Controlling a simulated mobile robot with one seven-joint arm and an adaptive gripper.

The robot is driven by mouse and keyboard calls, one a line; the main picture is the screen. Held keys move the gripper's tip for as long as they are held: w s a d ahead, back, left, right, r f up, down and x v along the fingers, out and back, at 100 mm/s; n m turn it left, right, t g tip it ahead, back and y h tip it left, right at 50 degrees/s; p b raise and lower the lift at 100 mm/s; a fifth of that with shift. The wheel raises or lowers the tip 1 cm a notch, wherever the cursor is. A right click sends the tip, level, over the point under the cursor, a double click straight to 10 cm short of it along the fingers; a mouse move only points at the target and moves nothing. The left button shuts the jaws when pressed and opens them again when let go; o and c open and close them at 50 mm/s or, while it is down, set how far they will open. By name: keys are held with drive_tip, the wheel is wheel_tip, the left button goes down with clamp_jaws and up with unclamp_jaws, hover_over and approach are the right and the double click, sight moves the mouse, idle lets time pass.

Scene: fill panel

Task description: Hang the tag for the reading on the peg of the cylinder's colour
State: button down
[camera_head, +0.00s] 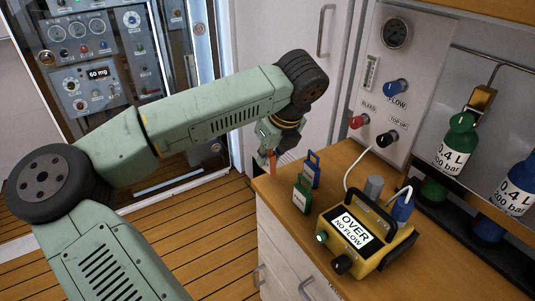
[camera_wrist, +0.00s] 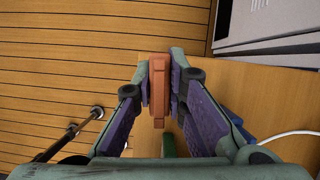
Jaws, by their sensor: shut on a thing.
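My gripper (camera_head: 268,155) is shut on an orange tag (camera_head: 273,166) at the near-left corner of the wooden counter. In the wrist view, the orange tag (camera_wrist: 158,92) sits upright between both finger pads (camera_wrist: 161,70). A green tag (camera_head: 302,195) and a blue tag (camera_head: 313,168) stand on the counter just right of my gripper. A yellow meter (camera_head: 385,250) shows "OVER NO FLOW". A green cylinder (camera_head: 458,145) marked 0.4 L 200 bar stands under a brass fitting (camera_head: 481,97). A blue cylinder (camera_head: 518,190) is right of it. I cannot make out tag pegs.
A white hose (camera_head: 347,172) runs to the meter. An instrument cabinet (camera_head: 95,60) stands at the left; wooden floor lies below.

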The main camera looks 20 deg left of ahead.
sight(268, 160)
drive_tip(key=shift+w+a, duration=0.15)
drive_tip(key=shift+w, duration=0.4)
drive_tip(key=shift+w+a+p, duration=0.2)
drive_tip(key=shift+w+p, duration=0.25)
drive_tip(key=shift+w, duration=0.05)
wheel_tip(268, 160, down, 3)
drive_tip(key=shift+r, duration=0.1)
drive_tip(key=shift+f, duration=0.25)
drive_tip(key=shift+f, duration=0.25)
drive_tip(key=c, duration=1.6)
unclamp_jaws()
drive_tip(key=shift+r, duration=0.1)
drive_tip(key=shift+r+p, duration=0.2)
drive_tip(key=shift+p, duration=0.6)
